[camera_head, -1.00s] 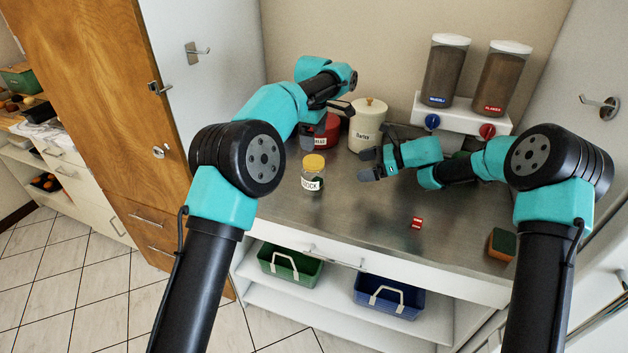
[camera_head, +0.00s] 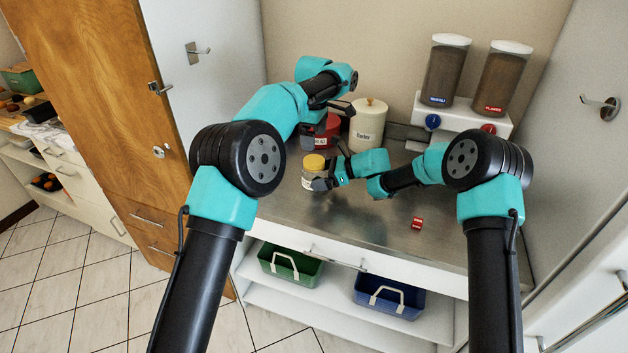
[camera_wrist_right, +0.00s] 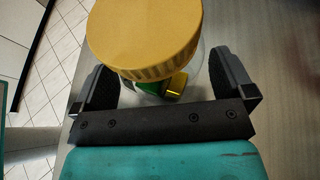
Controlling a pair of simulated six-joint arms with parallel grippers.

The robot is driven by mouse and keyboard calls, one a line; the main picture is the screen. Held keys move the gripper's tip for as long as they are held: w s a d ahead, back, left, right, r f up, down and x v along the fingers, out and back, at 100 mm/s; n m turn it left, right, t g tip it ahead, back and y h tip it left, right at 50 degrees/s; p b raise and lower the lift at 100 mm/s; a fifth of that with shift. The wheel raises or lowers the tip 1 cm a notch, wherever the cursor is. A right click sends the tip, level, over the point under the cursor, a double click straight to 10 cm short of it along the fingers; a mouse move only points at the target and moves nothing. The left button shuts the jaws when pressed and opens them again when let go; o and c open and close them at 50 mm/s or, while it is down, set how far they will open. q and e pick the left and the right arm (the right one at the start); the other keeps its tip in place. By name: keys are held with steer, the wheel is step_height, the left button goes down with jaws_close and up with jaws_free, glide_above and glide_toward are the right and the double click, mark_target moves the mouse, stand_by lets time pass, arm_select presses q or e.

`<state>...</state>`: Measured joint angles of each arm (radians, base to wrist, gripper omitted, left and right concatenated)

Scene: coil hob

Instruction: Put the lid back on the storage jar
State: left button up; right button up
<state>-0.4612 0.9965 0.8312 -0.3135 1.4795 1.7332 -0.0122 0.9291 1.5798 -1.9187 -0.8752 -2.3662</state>
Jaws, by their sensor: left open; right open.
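A glass jar (camera_head: 308,177) with a yellow lid (camera_head: 314,162) on top stands upright on the steel worktop. My right gripper (camera_head: 329,165) is open at its right side. In the right wrist view the yellow lid (camera_wrist_right: 145,35) fills the upper middle, with the open fingers of my right gripper (camera_wrist_right: 160,65) on either side. Green and yellow items show through the glass (camera_wrist_right: 200,75). My left gripper (camera_head: 326,122) is open, in front of a red canister (camera_head: 332,130) and hiding part of it. A cream canister (camera_head: 367,125) stands with its knobbed lid on.
Two dispensers (camera_head: 444,70) with white tops stand on a white base (camera_head: 463,123) at the back right. A small red-and-white block (camera_head: 417,223) lies on the worktop's front right. The worktop middle (camera_head: 350,210) is clear.

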mark_target(314, 160)
steer(key=shift+w+a+f, duration=0.1)
steer(key=shift+a+f, duration=0.2)
steer(key=shift+a, duration=0.35)
steer(key=shift+c, duration=0.3)
steer(key=c, duration=1.5)
arm_select(q)
steer(key=shift+f, duration=4)
arm_select(e)
steer(key=shift+c, duration=0.2)
arm_select(q)
steer(key=c, duration=0.9)
steer(key=o, duration=1)
steer(key=shift+c, duration=0.2)
steer(key=shift+r, duration=0.15)
